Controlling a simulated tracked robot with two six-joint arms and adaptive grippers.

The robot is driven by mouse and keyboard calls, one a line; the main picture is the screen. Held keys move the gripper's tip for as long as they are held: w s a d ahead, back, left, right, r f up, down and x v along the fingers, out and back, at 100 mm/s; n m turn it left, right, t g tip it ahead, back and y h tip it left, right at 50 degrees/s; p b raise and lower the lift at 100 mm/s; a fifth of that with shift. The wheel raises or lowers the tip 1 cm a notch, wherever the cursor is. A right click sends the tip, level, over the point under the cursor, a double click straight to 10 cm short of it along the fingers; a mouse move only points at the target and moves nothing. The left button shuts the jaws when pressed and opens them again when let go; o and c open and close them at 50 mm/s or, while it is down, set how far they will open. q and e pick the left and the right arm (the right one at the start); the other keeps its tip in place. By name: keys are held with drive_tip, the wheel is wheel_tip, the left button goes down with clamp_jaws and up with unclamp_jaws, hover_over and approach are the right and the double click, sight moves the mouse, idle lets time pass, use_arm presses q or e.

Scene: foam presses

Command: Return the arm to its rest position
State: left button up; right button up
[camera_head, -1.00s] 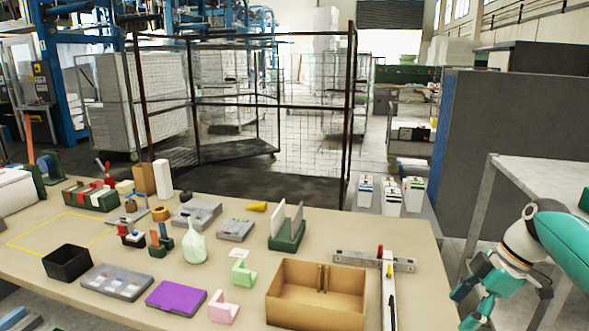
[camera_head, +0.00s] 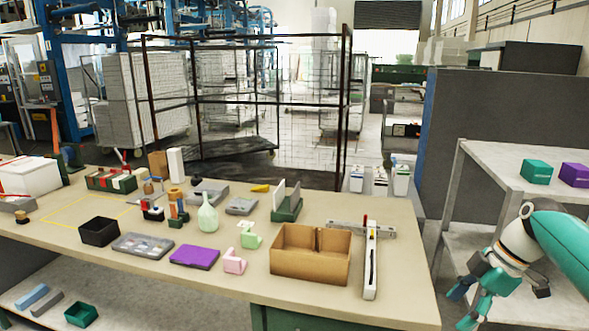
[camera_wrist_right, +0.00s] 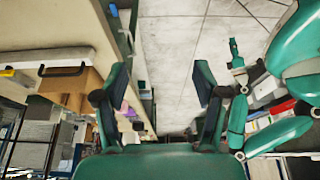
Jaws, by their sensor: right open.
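My right gripper (camera_head: 474,307) hangs at the lower right in the head view, off the right end of the table and in front of the grey shelf unit. In the right wrist view (camera_wrist_right: 160,85) its two fingers stand wide apart with only the pale tiled floor between them. It is open and empty. Part of my other arm's teal links may show at the right of the wrist view. My left gripper is not in the head view.
The worktable (camera_head: 395,275) holds a cardboard box (camera_head: 309,267), a black bin (camera_head: 99,232), a purple case (camera_head: 194,257) and a green vase (camera_head: 208,215). The shelf unit (camera_head: 485,160) on the right carries a teal box (camera_head: 537,171) and a purple box (camera_head: 575,174). A wire cage stands behind.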

drive_tip(key=s+a+f+m+g, duration=0.1)
drive_tip(key=s+a+f+g, duration=0.2)
drive_tip(key=f, duration=0.6)
drive_tip(key=s+a+f+g, duration=0.1)
drive_tip(key=s+a+f, duration=0.3)
drive_tip(key=a+f, duration=0.3)
drive_tip(key=s+a+f+m+g, duration=0.1)
drive_tip(key=s+a+f, duration=0.2)
drive_tip(key=f, duration=0.7)
drive_tip(key=s+a+f+m+t, duration=0.2)
drive_tip(key=s+a+f+m, duration=0.1)
drive_tip(key=s+f+m, duration=0.3)
drive_tip(key=s+a+f+m+t, duration=0.2)
drive_tip(key=s+a+f+m, duration=0.2)
drive_tip(key=s+f+m, duration=0.3)
drive_tip(key=shift+s+a+f+m+t, duration=0.15)
drive_tip(key=shift+s+f+m+t, duration=0.25)
drive_tip(key=shift+m, duration=0.8)
